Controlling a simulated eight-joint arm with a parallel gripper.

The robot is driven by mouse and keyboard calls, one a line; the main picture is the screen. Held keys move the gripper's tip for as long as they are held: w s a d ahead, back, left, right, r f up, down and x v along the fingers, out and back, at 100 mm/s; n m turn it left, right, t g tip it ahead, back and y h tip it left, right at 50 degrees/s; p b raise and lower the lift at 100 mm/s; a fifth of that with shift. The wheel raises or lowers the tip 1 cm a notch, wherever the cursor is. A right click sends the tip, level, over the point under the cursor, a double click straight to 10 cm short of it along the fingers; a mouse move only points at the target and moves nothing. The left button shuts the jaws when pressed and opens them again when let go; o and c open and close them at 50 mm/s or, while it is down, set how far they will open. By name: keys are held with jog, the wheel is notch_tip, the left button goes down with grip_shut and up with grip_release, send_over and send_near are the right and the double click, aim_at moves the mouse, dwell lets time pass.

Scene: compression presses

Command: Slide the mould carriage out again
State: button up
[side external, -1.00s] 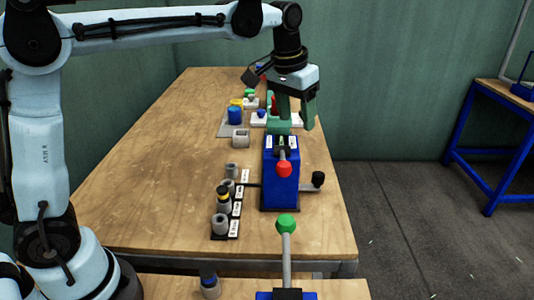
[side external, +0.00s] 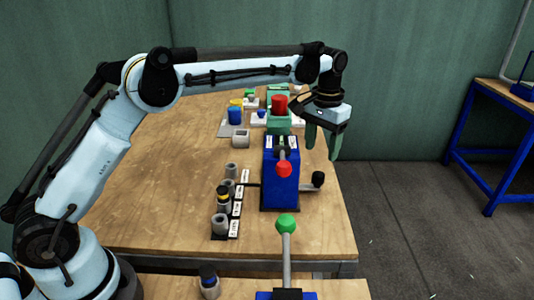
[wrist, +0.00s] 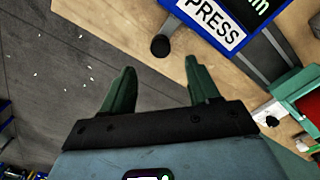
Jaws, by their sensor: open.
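The blue press (side external: 280,178) stands near the table's right edge, with a red-knobbed lever (side external: 284,169) on it. The knob also shows in the wrist view (wrist: 160,46), ahead of the gap between my fingertips. My gripper (side external: 321,142) is open and empty, fingers down, beyond and above the knob and apart from it. The mould carriage itself is hidden by the press body, so I cannot tell its position.
A green press with a red cylinder (side external: 279,103) stands behind. A second lever with a green knob (side external: 286,224) stands in front. Grey moulds (side external: 221,223) stand by labels on the left. The table's right edge is close; open floor (side external: 410,220) lies beyond.

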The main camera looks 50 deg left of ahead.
aim_at(318, 175)
notch_tip(318, 175, down, 8)
jog(key=shift+r, duration=0.15)
dwell(0.3)
grip_shut()
